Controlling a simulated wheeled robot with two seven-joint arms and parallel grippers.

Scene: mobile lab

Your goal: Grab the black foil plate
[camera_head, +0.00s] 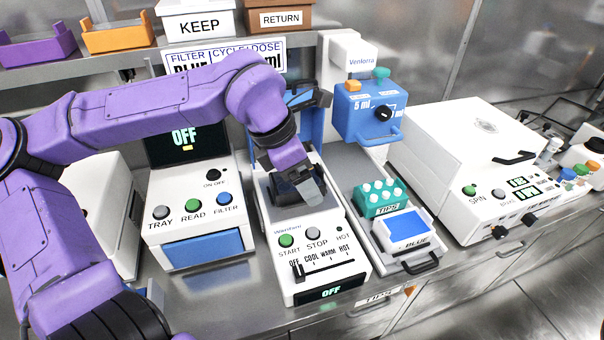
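My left gripper (312,192) points down over the well of the white instrument (322,268) with START and STOP buttons, whose blue lid (313,122) stands open behind it. The gripper's dark body and grey finger cover most of the well. I cannot tell whether its fingers are open or shut. No black foil plate can be clearly made out; any plate in the well is hidden behind the gripper. A white plate with blue foil (407,227), labelled BLUE, sits on a tray to the right. My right gripper is not in view.
A teal tip rack (381,198) stands behind the blue-foil plate, below a blue pipetting head (367,112). A white reader (195,215) is on the left and a large white spinner (470,165) on the right. KEEP (199,25) and RETURN (281,18) boxes sit on the shelf.

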